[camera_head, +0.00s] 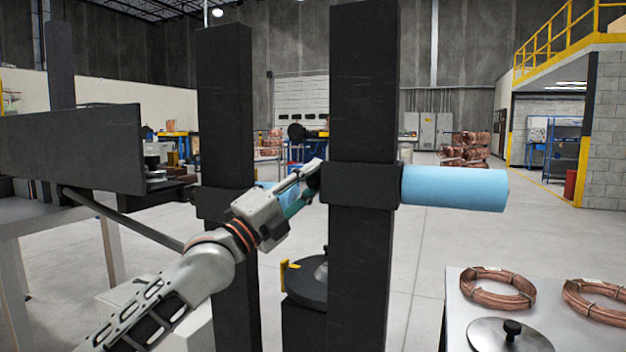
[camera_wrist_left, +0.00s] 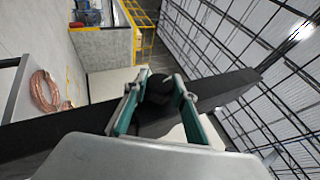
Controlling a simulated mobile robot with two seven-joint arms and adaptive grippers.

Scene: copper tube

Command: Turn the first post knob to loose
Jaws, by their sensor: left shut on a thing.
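Two dark upright posts stand ahead in the head view, a nearer one (camera_head: 361,90) and a farther one (camera_head: 225,110). Each has a dark collar; the nearer collar (camera_head: 362,186) carries a light blue cylinder (camera_head: 455,188) reaching right. My left gripper (camera_head: 312,178) is at the left side of the nearer collar. In the left wrist view, its two fingers (camera_wrist_left: 160,90) are shut on a dark round knob (camera_wrist_left: 158,88) in front of the dark post. The knob is partly hidden by the fingers in the head view. My right gripper is not in view.
A table at the lower right holds copper coils (camera_head: 497,288) and a grey disc with a black knob (camera_head: 512,330). A dark beam (camera_head: 75,150) and bench stand at the left. A dark round reel (camera_head: 308,283) sits low between the posts.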

